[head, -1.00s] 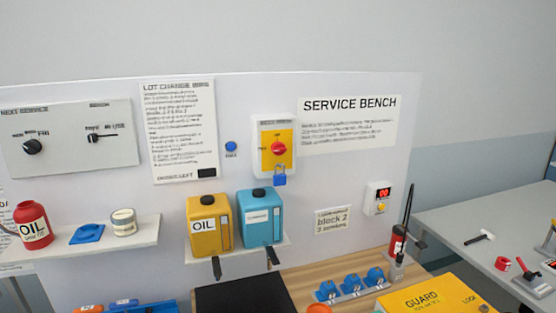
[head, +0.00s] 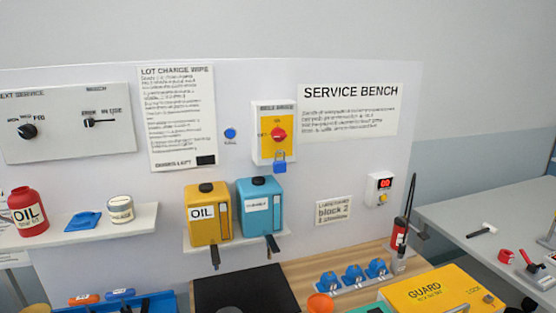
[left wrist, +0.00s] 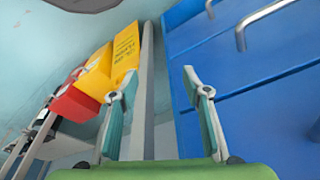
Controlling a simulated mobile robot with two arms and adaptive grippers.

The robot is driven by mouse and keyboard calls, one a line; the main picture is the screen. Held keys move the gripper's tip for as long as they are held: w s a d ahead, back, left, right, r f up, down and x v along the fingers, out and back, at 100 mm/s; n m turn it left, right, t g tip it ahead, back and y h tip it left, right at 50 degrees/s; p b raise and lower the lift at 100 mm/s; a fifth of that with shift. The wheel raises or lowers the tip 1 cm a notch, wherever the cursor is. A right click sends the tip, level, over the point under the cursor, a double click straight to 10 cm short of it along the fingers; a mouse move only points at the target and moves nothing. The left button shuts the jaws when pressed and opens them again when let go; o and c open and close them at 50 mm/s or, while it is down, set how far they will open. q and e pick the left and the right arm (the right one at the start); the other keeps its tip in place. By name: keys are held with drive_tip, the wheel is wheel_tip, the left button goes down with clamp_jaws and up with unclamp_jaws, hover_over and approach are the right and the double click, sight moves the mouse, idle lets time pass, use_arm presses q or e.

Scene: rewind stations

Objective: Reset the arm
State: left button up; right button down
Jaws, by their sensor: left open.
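No arm or gripper of mine shows in the head view. My left gripper (left wrist: 157,88) shows in the left wrist view, with its two teal and grey fingers spread apart and nothing between them. A blue cabinet front (left wrist: 265,85) with metal handles is to the right of the fingers. Yellow and red boxes (left wrist: 75,103) are to the left, behind the left finger. I cannot tell how far the fingers are from them. My right gripper is in neither view.
The service bench (head: 285,279) has a dark mat (head: 235,288), several blue parts (head: 353,274) and a yellow guard box (head: 430,290). Yellow oil (head: 208,232) and blue (head: 259,228) canisters stand on a wall shelf. A grey table (head: 470,215) is at right.

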use_arm(q)
drive_tip(key=s+a+f+b, duration=0.1)
drive_tip(key=s+f+b, duration=0.1)
drive_tip(key=s+f, duration=0.4)
drive_tip(key=s+a+f+g+b, duration=0.1)
drive_tip(key=s+f, duration=0.5)
drive_tip(key=f, duration=0.7)
drive_tip(key=s+a+f+b, duration=0.1)
drive_tip(key=s+f+b, duration=0.2)
drive_tip(key=s+f, duration=0.4)
wheel_tip(320, 180, down, 3)
drive_tip(key=shift+a+r+g, duration=0.1)
drive_tip(key=shift+a+g, duration=0.05)
drive_tip(key=shift+g, duration=0.15)
